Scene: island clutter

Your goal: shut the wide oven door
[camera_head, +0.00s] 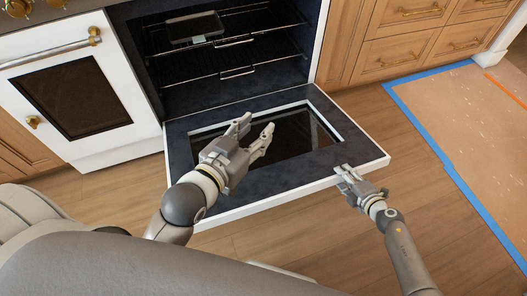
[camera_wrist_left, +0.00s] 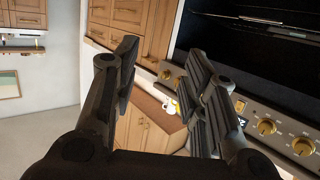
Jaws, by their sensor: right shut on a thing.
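The wide oven door (camera_head: 362,151) is folded down and lies open, roughly level, in front of the oven (camera_head: 177,90) in the head view. It has a dark inner face, a window in the middle and a white outer edge. My left gripper (camera_head: 256,126) is over the door's window, its fingers apart and empty; its open fingers also show in the left wrist view (camera_wrist_left: 165,75). My right gripper (camera_head: 345,172) is shut on the door's front edge, near the right corner. The door's front left part is hidden behind my left arm.
Inside the oven are wire racks (camera_head: 235,70) and a dark pan (camera_head: 194,27). A narrower white oven door (camera_head: 137,105) at left is shut. Wooden drawers (camera_head: 390,55) stand at right. A taped-off floor sheet (camera_head: 475,125) lies at right; wood floor in front is clear.

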